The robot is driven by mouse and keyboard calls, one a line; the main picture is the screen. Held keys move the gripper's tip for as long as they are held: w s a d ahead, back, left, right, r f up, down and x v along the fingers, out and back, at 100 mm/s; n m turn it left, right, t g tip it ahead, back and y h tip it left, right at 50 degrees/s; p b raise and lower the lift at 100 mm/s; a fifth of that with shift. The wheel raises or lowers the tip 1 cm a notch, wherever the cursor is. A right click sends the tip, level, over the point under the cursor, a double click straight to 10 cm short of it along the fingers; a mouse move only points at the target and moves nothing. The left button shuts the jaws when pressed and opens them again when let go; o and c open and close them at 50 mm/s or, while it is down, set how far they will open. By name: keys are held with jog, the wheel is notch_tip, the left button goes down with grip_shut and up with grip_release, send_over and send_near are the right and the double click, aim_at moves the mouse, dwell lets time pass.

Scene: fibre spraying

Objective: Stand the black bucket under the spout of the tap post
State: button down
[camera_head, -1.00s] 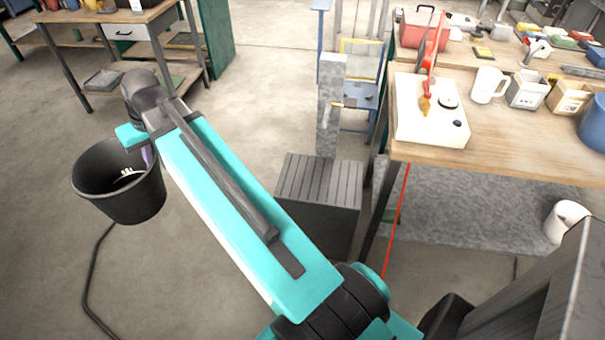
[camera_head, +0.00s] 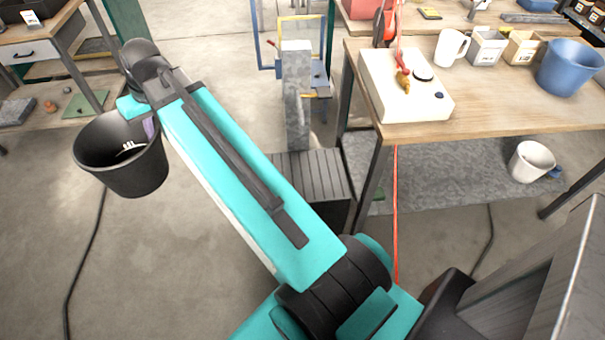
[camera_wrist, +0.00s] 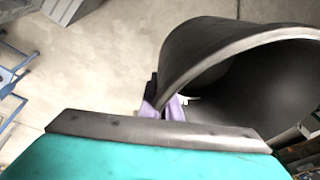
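The black bucket (camera_head: 118,175) hangs upright or nearly so, mouth up, from my gripper (camera_head: 148,128) at the left of the head view. In the wrist view the bucket (camera_wrist: 280,85) fills the upper right, and the purple fingers (camera_wrist: 165,108) of my gripper meet its near wall. My gripper is shut on its rim. The tap post (camera_head: 297,100) is a grey stone-like column in the upper middle of the head view, with a small brass tap (camera_head: 309,96) on its side. A dark slatted block (camera_head: 322,175) stands at its foot, partly hidden by my arm. The bucket is well left of the post.
A wooden workbench (camera_head: 500,115) stands right of the post, with a white box, mug and blue bucket (camera_head: 570,68) on it. A white bucket (camera_head: 531,161) is on the floor below. A red hose (camera_head: 396,220) hangs in front. Another bench (camera_head: 40,40) is at upper left. Floor (camera_head: 215,90) between is clear.

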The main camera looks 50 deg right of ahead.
jog(key=shift+w+d, duration=0.1)
jog(key=shift+w, duration=0.3)
jog(key=shift+s, duration=0.1)
jog(key=shift+d+f, duration=0.1)
